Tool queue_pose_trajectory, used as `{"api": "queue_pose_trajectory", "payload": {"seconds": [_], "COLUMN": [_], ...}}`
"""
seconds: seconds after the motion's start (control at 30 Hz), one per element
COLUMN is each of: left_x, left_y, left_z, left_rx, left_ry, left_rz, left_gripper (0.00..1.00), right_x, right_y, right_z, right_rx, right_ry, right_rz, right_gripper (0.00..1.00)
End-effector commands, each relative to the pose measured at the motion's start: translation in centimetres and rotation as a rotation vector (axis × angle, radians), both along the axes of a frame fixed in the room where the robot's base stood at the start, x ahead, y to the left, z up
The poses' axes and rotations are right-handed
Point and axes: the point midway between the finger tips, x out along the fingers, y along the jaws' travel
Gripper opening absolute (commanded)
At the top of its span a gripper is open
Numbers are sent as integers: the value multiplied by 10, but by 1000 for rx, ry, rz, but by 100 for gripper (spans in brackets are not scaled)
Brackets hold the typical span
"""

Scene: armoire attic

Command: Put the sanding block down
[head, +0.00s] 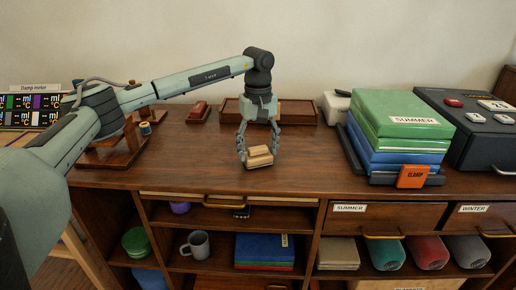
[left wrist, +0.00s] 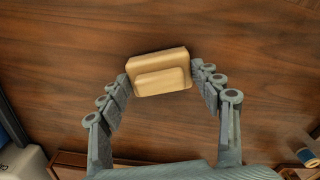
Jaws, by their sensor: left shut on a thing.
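The sanding block (head: 258,157), a tan block with a smaller raised piece, is over the front middle of the brown wooden top (head: 330,165). My left gripper (head: 257,153) points down and is shut on the block. In the left wrist view, the fingers (left wrist: 162,80) press on the two ends of the sanding block (left wrist: 158,62), with bare wood behind it. The block looks very near the surface; I cannot tell whether it touches. My right gripper is not in view.
A wooden tray (head: 300,112) lies behind the gripper, with a small red-brown block (head: 199,111) to its left. The top's front edge is close; wood on both sides is clear.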

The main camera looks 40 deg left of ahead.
Motion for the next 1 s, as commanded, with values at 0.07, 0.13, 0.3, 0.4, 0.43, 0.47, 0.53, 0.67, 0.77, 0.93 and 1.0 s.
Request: {"api": "queue_pose_trajectory", "payload": {"seconds": [0.07,0.13,0.3,0.4,0.43,0.47,0.53,0.67,0.77,0.93,1.0], "left_x": [0,0,0,0,0,0,0,0,1,1,1], "left_y": [0,0,0,0,0,0,0,0,0,0,0], "left_z": [-2,-3,-3,-3,-3,-2,-2,3,13,47,63], "left_rx": [0,1,0,0,0,0,0,0,0,0,-1], "left_ry": [0,1,0,0,0,0,0,-1,-4,-5,-4], "left_rz": [0,0,0,0,0,0,0,0,0,0,0], "left_gripper": [41,65,85,85,85,85,85,85,85,85,85], "right_x": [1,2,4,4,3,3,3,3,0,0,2], "right_y": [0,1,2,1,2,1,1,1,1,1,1], "right_z": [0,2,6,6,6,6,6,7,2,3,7], "right_rx": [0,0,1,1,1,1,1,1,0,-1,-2], "right_ry": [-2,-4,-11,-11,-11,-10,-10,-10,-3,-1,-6], "right_rz": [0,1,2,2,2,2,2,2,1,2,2], "right_gripper": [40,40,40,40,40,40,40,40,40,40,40]}}
